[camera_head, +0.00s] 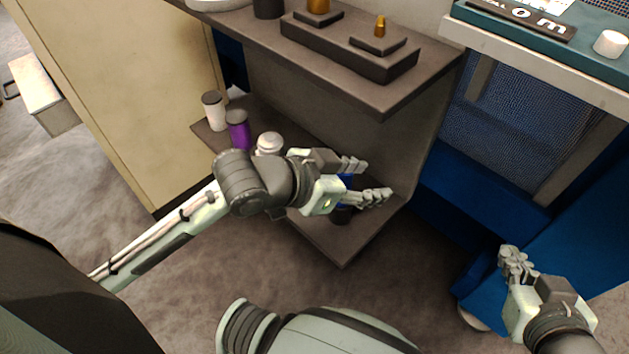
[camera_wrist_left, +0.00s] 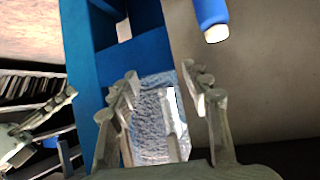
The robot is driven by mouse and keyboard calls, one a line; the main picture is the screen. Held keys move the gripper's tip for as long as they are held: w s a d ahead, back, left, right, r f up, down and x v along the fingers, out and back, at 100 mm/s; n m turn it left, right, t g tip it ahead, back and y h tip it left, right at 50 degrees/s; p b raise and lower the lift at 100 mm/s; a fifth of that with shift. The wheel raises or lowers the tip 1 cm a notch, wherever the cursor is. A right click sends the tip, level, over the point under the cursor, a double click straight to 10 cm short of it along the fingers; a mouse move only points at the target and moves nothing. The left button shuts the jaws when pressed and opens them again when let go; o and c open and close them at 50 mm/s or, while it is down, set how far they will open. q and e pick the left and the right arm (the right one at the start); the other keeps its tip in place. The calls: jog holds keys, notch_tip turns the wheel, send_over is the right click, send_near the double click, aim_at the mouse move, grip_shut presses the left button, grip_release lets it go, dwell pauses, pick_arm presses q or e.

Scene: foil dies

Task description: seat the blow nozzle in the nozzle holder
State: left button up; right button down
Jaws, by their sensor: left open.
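My left gripper (camera_head: 373,180) is open, reaching over the lower shelf; its spread fingers show in the left wrist view (camera_wrist_left: 168,88) with nothing between them. A blue item (camera_head: 345,181) shows partly behind the fingers in the head view, with a dark part (camera_head: 343,213) below it. In the left wrist view a blue cylinder with a pale end (camera_wrist_left: 211,16) is cut off by the top edge, apart from the fingers. I cannot tell whether it is the blow nozzle. I cannot make out the nozzle holder for certain. My right gripper (camera_head: 514,262) is at the lower right, by a blue surface.
A white bottle (camera_head: 214,112), a purple bottle (camera_head: 238,130) and a white rounded container (camera_head: 269,143) stand on the lower shelf (camera_head: 345,246). The upper shelf overhangs, carrying a dark stepped block (camera_head: 345,52) with brass pieces. A teal-topped bench (camera_head: 545,50) is at upper right.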

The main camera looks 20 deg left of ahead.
pick_arm(q)
jog(key=s+a+f+n+t+y, duration=0.1)
jog(key=s+a+f+n+y, duration=0.1)
jog(key=a, duration=0.6)
jog(key=s+n+y, duration=0.1)
jog(key=n+y, duration=0.1)
jog(key=shift+f+t+y, duration=0.2)
jog(key=shift+t+y, duration=0.1)
jog(key=shift+t, duration=0.1)
